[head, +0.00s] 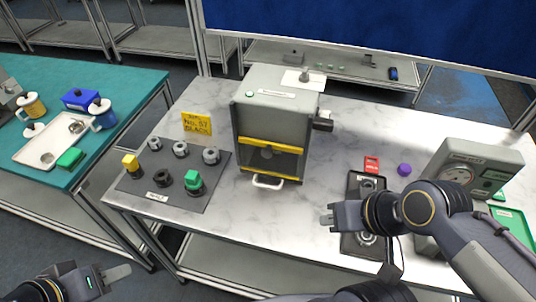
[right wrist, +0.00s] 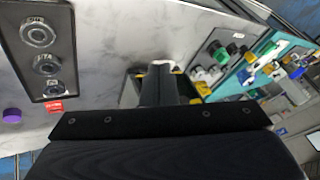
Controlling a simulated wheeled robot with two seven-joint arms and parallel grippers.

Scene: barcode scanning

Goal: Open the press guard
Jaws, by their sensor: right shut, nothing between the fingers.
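The press (head: 277,108) is a grey box-shaped machine in the middle of the marble-topped table. Its front guard has yellow bars (head: 270,147) and a white handle (head: 268,182) low at the front. The guard looks down across the front, though its clear part is hard to make out. My right gripper (head: 328,217) is shut and empty, to the right of and nearer than the handle, apart from it. Its fingers (right wrist: 163,85) point towards the press in the right wrist view. My left gripper (head: 118,273) is at the bottom left, away from the table; its jaw gap is unclear.
A dark mat (head: 178,178) with several rings and knobs lies left of the press, by a yellow sign (head: 197,124). A black tray (head: 353,243) with round parts, a red block (head: 372,164), a purple piece (head: 404,170) and a grey gauge box (head: 470,165) are at the right.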

